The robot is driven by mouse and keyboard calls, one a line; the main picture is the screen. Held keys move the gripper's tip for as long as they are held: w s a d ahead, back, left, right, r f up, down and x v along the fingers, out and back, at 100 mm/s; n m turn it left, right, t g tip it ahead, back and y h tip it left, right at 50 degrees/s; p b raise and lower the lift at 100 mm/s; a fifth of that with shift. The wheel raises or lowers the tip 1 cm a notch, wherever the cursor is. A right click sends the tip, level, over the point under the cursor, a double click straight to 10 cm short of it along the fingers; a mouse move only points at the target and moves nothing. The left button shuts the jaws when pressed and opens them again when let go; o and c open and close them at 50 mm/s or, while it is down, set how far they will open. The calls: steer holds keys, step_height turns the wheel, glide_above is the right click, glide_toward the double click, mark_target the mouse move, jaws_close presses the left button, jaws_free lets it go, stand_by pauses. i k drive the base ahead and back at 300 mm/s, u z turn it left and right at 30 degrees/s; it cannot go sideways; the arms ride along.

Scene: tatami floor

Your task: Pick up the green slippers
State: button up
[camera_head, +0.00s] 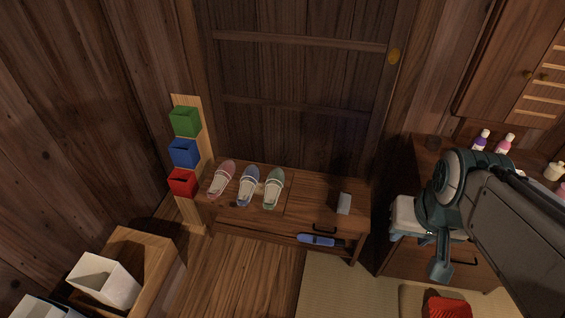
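The green slippers (273,188) stand side by side at the right end of a row of slippers on a low wooden bench (310,195). They are pale green with white straps and lean slightly with their toes toward the wall. My gripper (428,256) hangs at the right, below the arm's teal joint, in front of a dark cabinet and well apart from the slippers. Its fingers are small and partly merged with the arm, so their opening is unclear. I see nothing clearly held.
Blue slippers (248,186) and pink slippers (221,179) stand left of the green ones. A grey box (344,204) sits at the bench's right end; a blue item (316,240) lies below. Red, blue and green boxes hang at left.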

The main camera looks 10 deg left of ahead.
mark_target(275, 179)
steer(key=u, duration=0.5)
steer(key=i, duration=1.1)
steer(key=u, duration=0.95)
steer(key=i, duration=0.3)
steer(key=u, duration=0.3)
